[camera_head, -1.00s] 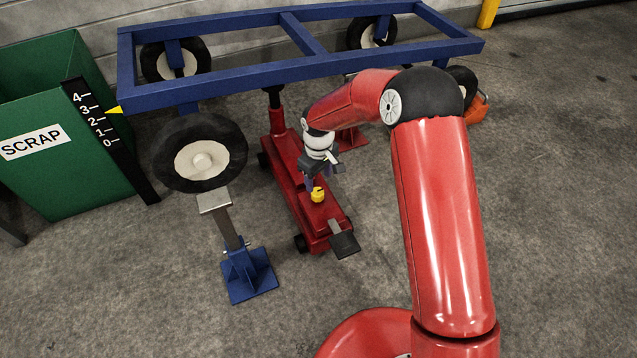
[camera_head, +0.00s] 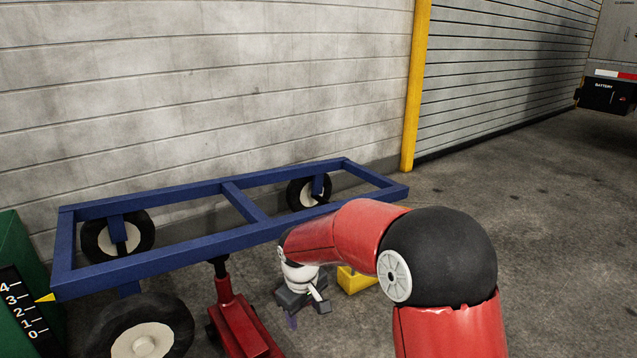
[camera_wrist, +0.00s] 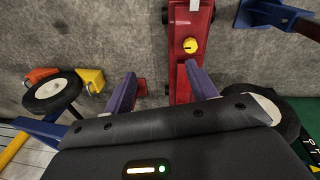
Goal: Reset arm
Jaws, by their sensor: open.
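My gripper (camera_wrist: 160,90) is open in the wrist view, its two purple fingers spread wide with nothing between them. In the head view my gripper (camera_head: 291,318) hangs below my red arm, in front of the blue cart frame (camera_head: 160,272). The red jack (camera_head: 238,325) stands to its left, under the frame. In the wrist view the jack (camera_wrist: 178,70) with its yellow knob (camera_wrist: 190,45) lies beyond the fingers. My arm is bent, with its forearm reaching left.
The cart's near wheel (camera_head: 145,340) is at lower left, beside the green scrap bin (camera_head: 14,240). A yellow chock (camera_head: 355,280) is partly behind my arm. A yellow post (camera_head: 415,90) and shutter stand behind. Open floor lies at right.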

